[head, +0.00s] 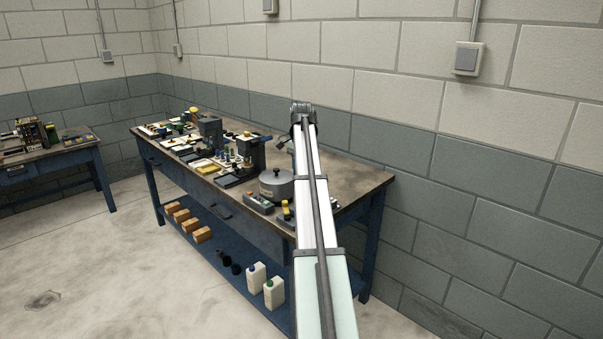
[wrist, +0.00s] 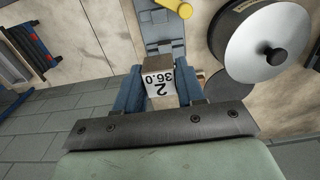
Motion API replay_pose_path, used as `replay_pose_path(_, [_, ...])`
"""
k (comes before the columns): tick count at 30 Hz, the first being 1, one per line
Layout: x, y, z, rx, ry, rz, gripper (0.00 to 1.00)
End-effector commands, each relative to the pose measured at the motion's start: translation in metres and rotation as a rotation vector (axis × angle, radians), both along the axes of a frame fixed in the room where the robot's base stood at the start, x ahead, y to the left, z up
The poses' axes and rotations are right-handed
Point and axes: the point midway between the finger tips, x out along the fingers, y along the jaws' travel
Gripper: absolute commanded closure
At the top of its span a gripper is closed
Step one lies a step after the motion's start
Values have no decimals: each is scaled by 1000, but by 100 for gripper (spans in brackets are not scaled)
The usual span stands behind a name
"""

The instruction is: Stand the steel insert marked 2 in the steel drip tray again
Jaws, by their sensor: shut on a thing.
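The steel insert (wrist: 160,82), a small block with a white face printed "2" and "36.0", shows in the wrist view. The printing is upside down in that picture. My gripper (wrist: 160,92) is shut on it, with one blue finger on each side. In the head view my arm covers part of the bench and I cannot make out the gripper's fingers or the insert. I cannot pick out the steel drip tray for certain in either view.
A round lidded metal pot (head: 277,185) stands on the crowded workbench (head: 352,184); it shows right of the insert in the wrist view (wrist: 240,50). A grey fixture with a yellow handle (wrist: 174,7) lies beyond the insert. The block wall (head: 480,190) runs behind the bench.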

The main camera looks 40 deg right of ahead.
Motion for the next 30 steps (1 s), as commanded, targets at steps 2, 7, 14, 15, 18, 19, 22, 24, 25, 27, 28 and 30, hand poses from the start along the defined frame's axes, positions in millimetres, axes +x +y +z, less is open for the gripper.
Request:
replay_pose_path(2, [0, 0, 0, 0, 0, 0, 100])
replay_pose_path(7, [-8, -9, -5, 0, 0, -14, 100])
replay_pose_path(14, [-20, -42, -39, 1, 0, -53, 100])
replay_pose_path(15, [-20, -50, -45, 1, 0, -60, 100])
replay_pose_path(18, [-19, -67, -59, 1, 0, -74, 100])
replay_pose_path(19, [-18, -72, -63, 0, 0, -83, 100])
replay_pose_path(22, [-13, -86, -74, 1, 0, -168, 100])
replay_pose_path(24, [-11, -92, -78, 0, 0, -231, 100])
replay_pose_path(25, [-10, -94, -79, 0, -1, -259, 100])
replay_pose_path(27, [-7, -99, -82, -1, -1, -330, 100])
replay_pose_path(28, [-6, -101, -84, -1, -1, -361, 100])
replay_pose_path(30, [-2, -105, -86, 0, -1, -443, 100])
